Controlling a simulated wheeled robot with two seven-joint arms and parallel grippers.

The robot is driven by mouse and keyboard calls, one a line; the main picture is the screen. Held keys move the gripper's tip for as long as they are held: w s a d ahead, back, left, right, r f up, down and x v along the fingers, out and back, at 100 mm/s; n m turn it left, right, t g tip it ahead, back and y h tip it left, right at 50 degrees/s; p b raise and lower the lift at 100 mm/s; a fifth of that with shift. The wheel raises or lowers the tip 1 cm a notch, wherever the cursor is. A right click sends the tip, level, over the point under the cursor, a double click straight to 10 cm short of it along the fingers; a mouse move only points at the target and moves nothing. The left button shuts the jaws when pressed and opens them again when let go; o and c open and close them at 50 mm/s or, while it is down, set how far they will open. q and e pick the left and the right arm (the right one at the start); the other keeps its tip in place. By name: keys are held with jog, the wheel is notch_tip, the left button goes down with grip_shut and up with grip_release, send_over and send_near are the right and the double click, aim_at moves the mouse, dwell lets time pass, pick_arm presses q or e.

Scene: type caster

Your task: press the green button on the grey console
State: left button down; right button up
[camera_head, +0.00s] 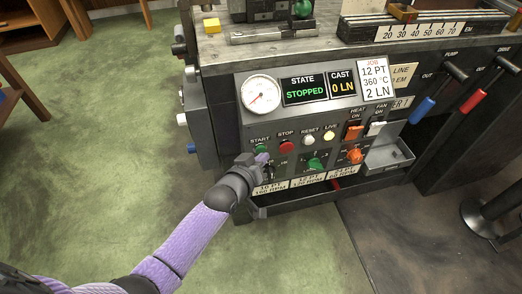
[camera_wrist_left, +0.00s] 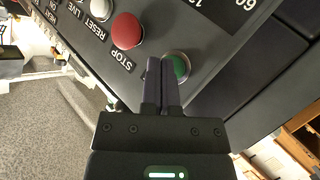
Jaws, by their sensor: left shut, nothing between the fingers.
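The grey console (camera_head: 292,115) stands in the middle of the head view, with a row of buttons under its displays. The green button (camera_head: 260,148), labelled START, is at the left end of that row. My left gripper (camera_head: 262,158) is just below the button there, shut and empty. In the left wrist view the closed fingertips (camera_wrist_left: 162,64) overlap the left part of the green button (camera_wrist_left: 180,66), which is partly hidden behind them. I cannot tell whether the tips touch it. My right gripper is not in view.
A red STOP button (camera_head: 286,147) sits right beside the green one; it also shows in the left wrist view (camera_wrist_left: 127,31). White and yellow buttons, coloured switches and a small metal tray (camera_head: 388,157) are further right. Green floor (camera_head: 100,150) lies open at left.

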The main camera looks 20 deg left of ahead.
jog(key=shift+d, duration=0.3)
